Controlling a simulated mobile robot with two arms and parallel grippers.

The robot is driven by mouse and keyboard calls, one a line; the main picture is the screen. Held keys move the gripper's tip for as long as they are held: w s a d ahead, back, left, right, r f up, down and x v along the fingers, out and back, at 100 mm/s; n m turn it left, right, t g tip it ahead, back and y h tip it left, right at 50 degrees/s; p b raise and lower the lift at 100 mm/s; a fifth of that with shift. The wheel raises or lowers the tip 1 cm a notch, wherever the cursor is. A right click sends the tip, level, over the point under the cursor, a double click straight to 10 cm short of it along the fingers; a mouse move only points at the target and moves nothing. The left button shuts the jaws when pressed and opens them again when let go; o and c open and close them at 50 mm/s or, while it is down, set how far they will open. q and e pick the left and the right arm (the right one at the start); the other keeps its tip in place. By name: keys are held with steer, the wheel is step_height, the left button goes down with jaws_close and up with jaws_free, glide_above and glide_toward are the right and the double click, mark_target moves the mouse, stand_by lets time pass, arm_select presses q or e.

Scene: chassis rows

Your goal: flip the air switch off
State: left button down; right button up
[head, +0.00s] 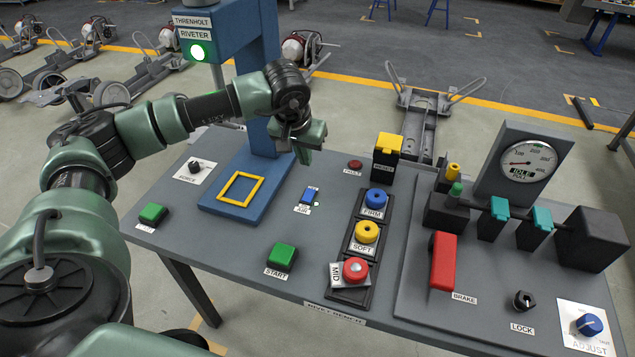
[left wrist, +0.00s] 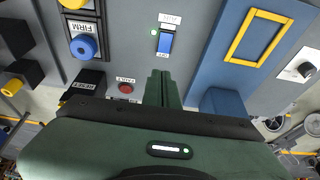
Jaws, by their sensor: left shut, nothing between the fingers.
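The air switch (head: 310,194) is a small blue rocker on the grey bench top, with a label at its near end. A small green light glows beside it. The switch also shows in the left wrist view (left wrist: 166,42), lit light blue at one end. My left gripper (head: 303,158) is above the bench, beyond the switch in the head view. Its green fingers (left wrist: 162,76) are together and empty, pointing toward the switch in the left wrist view. They appear apart from it. My right gripper is not in view.
A blue riveter (head: 245,70) with a yellow frame (head: 240,188) stands left of the switch. A strip with FIRM (head: 375,198), SOFT (head: 366,232) and MID (head: 355,270) buttons lies right. A green START button (head: 282,256) is nearer. A red FAULT lamp (head: 355,165) is farther back.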

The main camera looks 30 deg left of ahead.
arm_select(q)
steer(key=p, duration=0.3)
glide_toward(312, 191)
steer(key=x, duration=0.5)
steer(key=shift+w+f, duration=0.15)
steer(key=shift+f, duration=0.45)
